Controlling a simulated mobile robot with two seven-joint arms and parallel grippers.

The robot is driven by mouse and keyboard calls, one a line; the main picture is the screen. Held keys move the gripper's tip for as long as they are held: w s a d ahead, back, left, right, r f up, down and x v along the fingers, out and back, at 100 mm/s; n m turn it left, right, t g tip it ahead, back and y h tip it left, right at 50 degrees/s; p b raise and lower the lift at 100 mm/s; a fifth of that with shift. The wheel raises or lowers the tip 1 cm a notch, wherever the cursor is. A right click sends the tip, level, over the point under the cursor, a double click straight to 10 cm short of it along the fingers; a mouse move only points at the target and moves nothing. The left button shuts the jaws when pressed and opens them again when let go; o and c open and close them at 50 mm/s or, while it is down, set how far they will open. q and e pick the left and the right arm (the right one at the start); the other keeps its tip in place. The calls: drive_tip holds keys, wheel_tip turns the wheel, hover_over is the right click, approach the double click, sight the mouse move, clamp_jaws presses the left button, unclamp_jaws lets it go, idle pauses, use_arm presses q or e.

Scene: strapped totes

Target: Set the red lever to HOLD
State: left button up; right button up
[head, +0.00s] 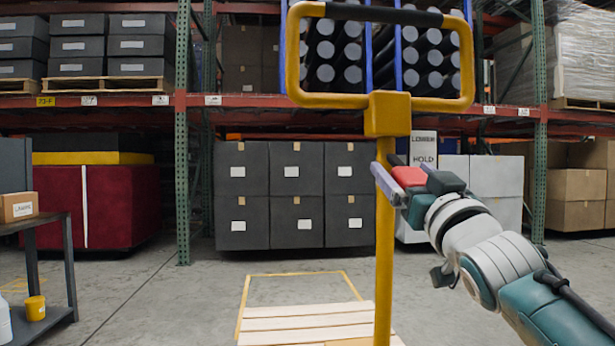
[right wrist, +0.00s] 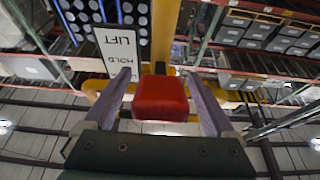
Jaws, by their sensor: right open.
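The red lever (head: 408,176) has a block-like red grip, beside the yellow post (head: 384,250) in the head view. A white label plate (head: 423,148) behind it reads LOWER above HOLD; its lower part is hidden by my gripper. In the right wrist view the red grip (right wrist: 161,98) sits between my two fingers, with a gap at least on the right side. The plate (right wrist: 120,44) there shows LIFT and HOLD. I cannot tell which mark the lever points at. My right gripper (right wrist: 158,78) is open around the grip. My left gripper is out of view.
A yellow frame with a black bar (head: 378,14) tops the post. A wooden pallet (head: 300,325) lies at the post's foot. Grey totes (head: 296,195) stand under the rack behind. A dark cart (head: 50,225) is at the left. Floor is clear between cart and pallet.

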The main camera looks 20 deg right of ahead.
clamp_jaws()
idle(0.7)
